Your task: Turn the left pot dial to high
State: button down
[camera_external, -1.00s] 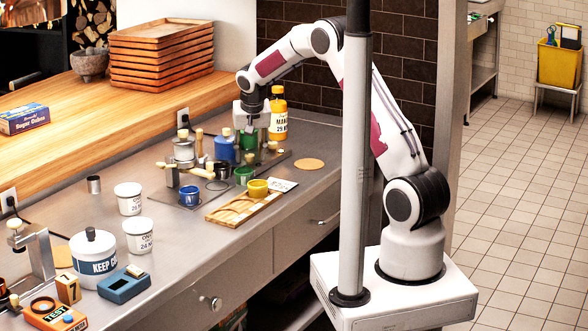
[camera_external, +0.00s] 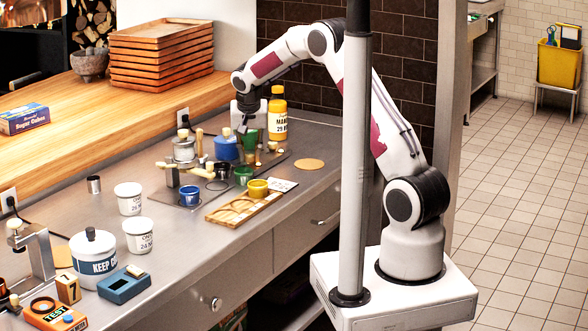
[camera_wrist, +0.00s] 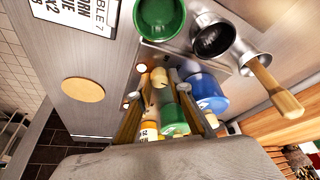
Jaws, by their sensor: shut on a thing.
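My gripper (camera_wrist: 162,92) points down at the far end of the counter, among the pots; it also shows in the external view (camera_external: 246,130). In the wrist view its two fingers close around a small pale wooden knob (camera_wrist: 160,77). I cannot tell for certain which pot this dial belongs to. A blue pot (camera_wrist: 207,92) is right of the fingers, and also shows in the external view (camera_external: 226,149). A green pot (camera_wrist: 174,121) lies behind and between the fingers. The dial's markings are not readable.
A green cup (camera_wrist: 160,18), a dark round cup and a wooden-handled pan (camera_wrist: 245,64) are close by. A yellow bottle (camera_external: 278,115) stands just right of my gripper. A round tan mat (camera_external: 309,164) lies on clear counter to the right.

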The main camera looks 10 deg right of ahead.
jog(key=shift+a+m+h, duration=0.1)
jog(key=shift+m+h, duration=0.5)
jog(key=shift+m, duration=0.9)
jog(key=c, duration=1.8)
grip_release()
jog(key=shift+c, duration=0.2)
jog(key=shift+r, duration=0.1)
jog(key=shift+s+r, duration=0.1)
jog(key=shift+r, duration=0.3)
jog(key=v, duration=0.4)
jog(key=shift+a+r, duration=0.1)
jog(key=shift+r, duration=0.1)
jog(key=s+a, duration=0.5)
jog(key=s, duration=0.5)
jog(key=shift+s+a+f, duration=0.15)
jog(key=shift+s+f, duration=0.05)
jog(key=shift+s, duration=0.15)
